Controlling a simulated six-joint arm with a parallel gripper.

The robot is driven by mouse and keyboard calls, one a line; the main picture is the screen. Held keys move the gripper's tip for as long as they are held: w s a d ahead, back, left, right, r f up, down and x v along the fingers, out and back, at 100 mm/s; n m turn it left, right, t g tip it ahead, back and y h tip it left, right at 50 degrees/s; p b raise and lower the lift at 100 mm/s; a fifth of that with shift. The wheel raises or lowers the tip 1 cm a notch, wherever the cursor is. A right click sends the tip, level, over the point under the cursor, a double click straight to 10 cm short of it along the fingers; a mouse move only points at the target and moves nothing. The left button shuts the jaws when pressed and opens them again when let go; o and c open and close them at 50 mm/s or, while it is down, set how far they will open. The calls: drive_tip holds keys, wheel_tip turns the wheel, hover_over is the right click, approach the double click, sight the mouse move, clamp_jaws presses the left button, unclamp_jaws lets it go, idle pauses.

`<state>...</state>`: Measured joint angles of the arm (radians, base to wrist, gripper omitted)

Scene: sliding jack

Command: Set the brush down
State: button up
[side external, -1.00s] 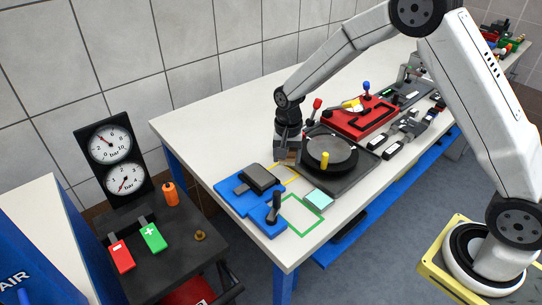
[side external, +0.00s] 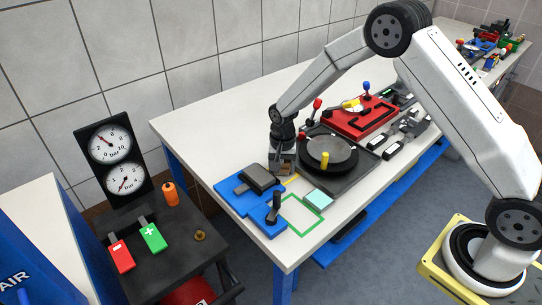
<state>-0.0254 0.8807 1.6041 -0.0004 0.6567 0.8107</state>
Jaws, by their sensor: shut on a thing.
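My gripper (side external: 282,168) points down near the table top, between the blue fixture and the black round turntable. Its jaws are shut on the brush (side external: 286,163), of which only a small brownish part shows at the fingertips. Most of the brush is hidden by the gripper. Part of a yellow outline (side external: 292,179) shows on the table right beside the gripper. I cannot tell whether the brush touches the table.
The blue fixture (side external: 229,187) with a black block and lever stands at front left. A green outline (side external: 297,228) and a pale teal pad (side external: 319,197) lie in front. The turntable (side external: 330,155) with a yellow knob is close on the right. The red fixture (side external: 350,126) stands behind.

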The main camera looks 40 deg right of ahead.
sight(285, 162)
drive_tip(key=shift+f, duration=0.1)
drive_tip(key=o, duration=1)
drive_tip(key=shift+c, duration=0.2)
wheel_tip(285, 162, up, 12)
drive_tip(key=shift+r, duration=0.15)
idle(0.6)
drive_tip(key=s+d+n+t, duration=0.1)
drive_tip(key=s+n, duration=0.8)
drive_tip(key=s, duration=1.2)
drive_tip(key=shift+s+d+r+t, duration=0.15)
drive_tip(key=shift+s+r+t, duration=0.05)
drive_tip(key=shift+t, duration=0.6)
